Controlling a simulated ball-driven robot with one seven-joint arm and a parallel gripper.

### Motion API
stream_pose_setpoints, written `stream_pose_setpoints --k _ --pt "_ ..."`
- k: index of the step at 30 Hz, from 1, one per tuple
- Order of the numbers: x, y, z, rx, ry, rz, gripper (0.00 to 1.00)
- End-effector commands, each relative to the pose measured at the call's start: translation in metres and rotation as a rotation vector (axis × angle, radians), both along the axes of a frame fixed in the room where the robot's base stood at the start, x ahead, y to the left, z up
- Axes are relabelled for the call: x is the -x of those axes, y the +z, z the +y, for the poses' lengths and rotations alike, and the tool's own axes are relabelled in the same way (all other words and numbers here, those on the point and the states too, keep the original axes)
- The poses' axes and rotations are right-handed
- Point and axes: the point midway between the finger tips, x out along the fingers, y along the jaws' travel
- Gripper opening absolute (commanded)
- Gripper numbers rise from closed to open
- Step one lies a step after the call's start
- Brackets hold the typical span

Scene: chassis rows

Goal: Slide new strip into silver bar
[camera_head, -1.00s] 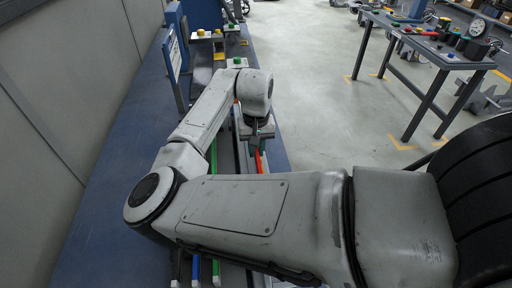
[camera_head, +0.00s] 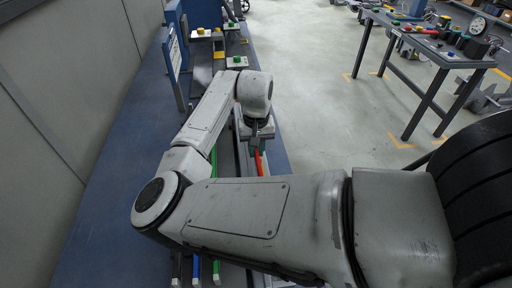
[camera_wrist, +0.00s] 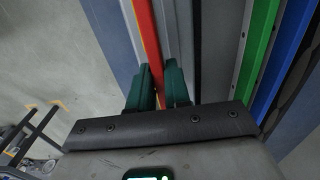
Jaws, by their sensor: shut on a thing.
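A red-orange strip with a yellow edge (camera_wrist: 150,38) runs between the green fingers of my gripper (camera_wrist: 158,82) in the wrist view. The fingers are shut on it. In the head view my gripper (camera_head: 256,139) is over the bench, and a short piece of the red strip (camera_head: 259,163) shows just below it. Grey metal that looks like the silver bar (camera_wrist: 182,45) lies right beside the strip in the wrist view. I cannot tell whether the strip sits in it. My arm hides much of the bar and strip in the head view.
A green strip (camera_wrist: 257,48) and a blue strip (camera_wrist: 289,62) lie parallel to the right in the wrist view. A blue panel (camera_head: 172,62) and blocks with coloured buttons (camera_head: 237,62) stand at the bench's far end. Open floor lies right of the bench.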

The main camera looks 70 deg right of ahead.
Motion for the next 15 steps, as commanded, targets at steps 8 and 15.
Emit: stream_pose_setpoints --k 8,15 --pt "-0.0003 -0.006 -0.0001 0.001 0.0 -0.001 0.0" --pt "-0.0004 -0.0109 -0.0001 0.001 0.0 0.0 0.0"
